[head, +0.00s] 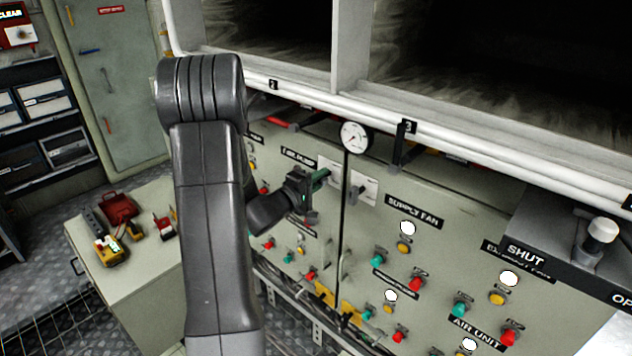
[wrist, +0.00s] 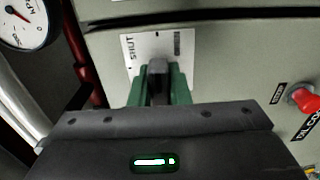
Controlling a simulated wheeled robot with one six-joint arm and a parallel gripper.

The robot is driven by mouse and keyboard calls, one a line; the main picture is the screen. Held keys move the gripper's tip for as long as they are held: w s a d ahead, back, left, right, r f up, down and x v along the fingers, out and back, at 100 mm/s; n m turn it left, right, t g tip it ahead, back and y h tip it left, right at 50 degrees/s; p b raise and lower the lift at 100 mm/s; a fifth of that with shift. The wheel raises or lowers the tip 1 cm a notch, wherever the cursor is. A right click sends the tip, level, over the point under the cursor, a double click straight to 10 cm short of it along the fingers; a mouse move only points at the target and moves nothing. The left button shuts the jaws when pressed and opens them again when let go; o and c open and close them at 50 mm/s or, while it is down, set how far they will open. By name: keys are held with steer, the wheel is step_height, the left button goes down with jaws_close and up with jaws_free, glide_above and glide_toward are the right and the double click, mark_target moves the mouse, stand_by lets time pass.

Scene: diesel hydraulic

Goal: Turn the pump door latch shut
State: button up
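The pump door latch is a dark handle (wrist: 157,80) in front of a white plate (wrist: 181,48) with the word SHUT on its left side in the wrist view. My gripper (wrist: 158,88) has its green fingers on either side of the handle, with no clear gap showing, so it looks shut on it. In the head view my gripper (head: 313,182) is at the upper right of the left cabinet door (head: 272,175), beside the door seam. It hides most of the latch there, and the handle's exact angle is hard to tell.
A second latch (head: 355,194) is on the right door, close to my gripper. A round gauge (head: 354,137) and a white rail (head: 300,98) are above. Coloured knobs stick out of the doors, including a red one (wrist: 305,99) at the right of the wrist view.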

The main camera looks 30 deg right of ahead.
steer(key=o, duration=0.3)
steer(key=shift+p+x, duration=0.3)
steer(key=shift+x, duration=0.45)
steer(key=shift+w+d+r, duration=0.15)
steer(key=shift+d+r, duration=0.05)
steer(key=shift+r, duration=0.35)
steer(key=shift+a+f+p, duration=0.2)
steer(key=shift+a+p, duration=0.15)
steer(key=shift+p, duration=0.15)
steer(key=shift+s+a+f, duration=0.15)
steer(key=shift+s+f, duration=0.05)
steer(key=shift+s, duration=0.2)
steer(key=shift+a+f, duration=0.1)
steer(key=shift+a, duration=0.25)
